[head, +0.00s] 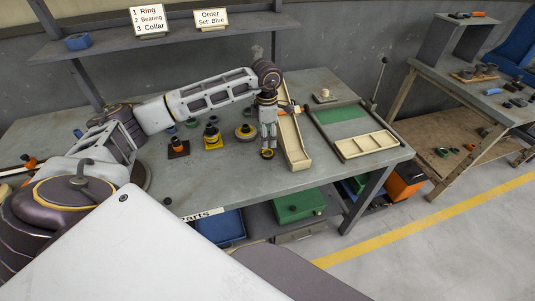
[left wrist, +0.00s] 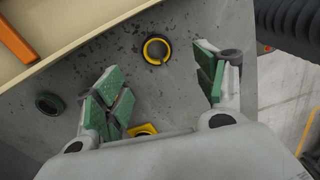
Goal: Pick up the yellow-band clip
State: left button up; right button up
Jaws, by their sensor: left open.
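The yellow-band clip (left wrist: 157,49) is a dark ring with a yellow outer band and a gap at its lower edge. It lies flat on the grey bench, and in the head view the clip (head: 267,154) shows just under my left gripper. My left gripper (head: 268,146) points down at the bench, open and empty. In the left wrist view its green-padded fingers (left wrist: 162,75) are spread wide, with the clip between and beyond the tips. The clip appears apart from both fingers. My right gripper is in neither view.
A long cream tray (head: 297,152) stands close right of the gripper, with an orange bar (left wrist: 14,40) in it. A dark green ring (left wrist: 50,103) lies left of the fingers.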

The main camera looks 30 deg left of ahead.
aim_at(267, 155)
pick_arm(q)
notch_tip(267, 155, down, 3)
jog(key=shift+r, duration=0.1)
jog(key=shift+f, duration=0.3)
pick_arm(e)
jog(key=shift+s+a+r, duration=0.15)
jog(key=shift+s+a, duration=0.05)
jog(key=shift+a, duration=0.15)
pick_arm(q)
jog(key=shift+f, duration=0.1)
jog(key=shift+f+p, duration=0.3)
jog(key=shift+f, duration=0.15)
jog(key=f, duration=0.2)
jog(key=shift+w+f+p, duration=0.25)
jog(key=shift+f+p, duration=0.1)
jog(key=shift+f, duration=0.7)
jog(key=shift+c, duration=0.3)
jog(key=c, duration=0.8)
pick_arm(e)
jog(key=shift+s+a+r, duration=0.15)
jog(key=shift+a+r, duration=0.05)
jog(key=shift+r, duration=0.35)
